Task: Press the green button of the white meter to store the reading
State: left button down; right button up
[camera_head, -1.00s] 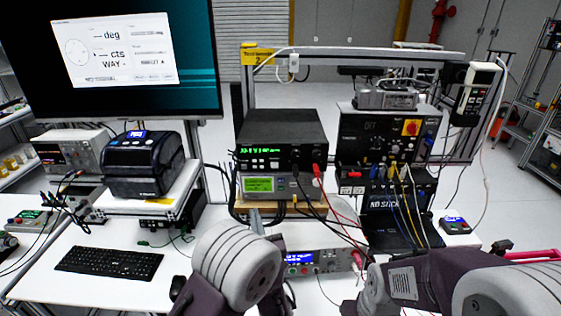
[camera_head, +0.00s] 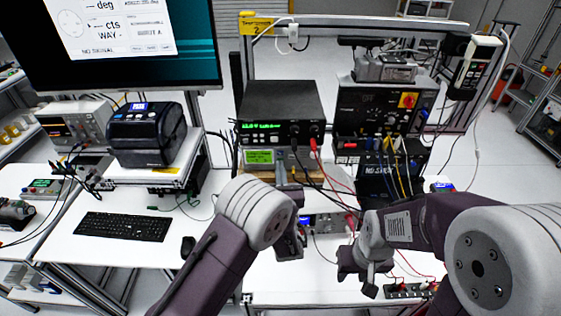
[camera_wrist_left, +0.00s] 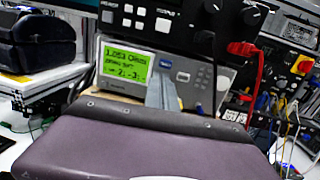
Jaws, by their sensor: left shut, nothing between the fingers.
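The white meter (camera_head: 258,157) with a lit green display sits under a black bench instrument at the middle back. Its pale front and green screen also show in the left wrist view (camera_wrist_left: 128,65). My left gripper (camera_head: 281,170) is shut and empty, with its grey fingers pointing up at the right part of the meter's front. In the left wrist view the fingers (camera_wrist_left: 160,88) overlap the panel just right of the screen. I cannot tell whether they touch it. I cannot make out a green button. My right gripper (camera_head: 357,263) hangs low at right; its fingertips are unclear.
The black instrument (camera_head: 280,115) stands on top of the meter, with red and black leads (camera_head: 314,150) hanging at its right. A bench supply (camera_head: 322,222) sits lower in front. A printer (camera_head: 146,135), keyboard (camera_head: 122,227) and mouse (camera_head: 188,246) are at left.

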pick_arm(q)
jog(key=shift+w+f, duration=0.1)
jog(key=shift+w, duration=0.8)
jog(key=shift+w+b, duration=0.3)
jog(key=shift+b, duration=0.2)
jog(key=shift+s, duration=1.05)
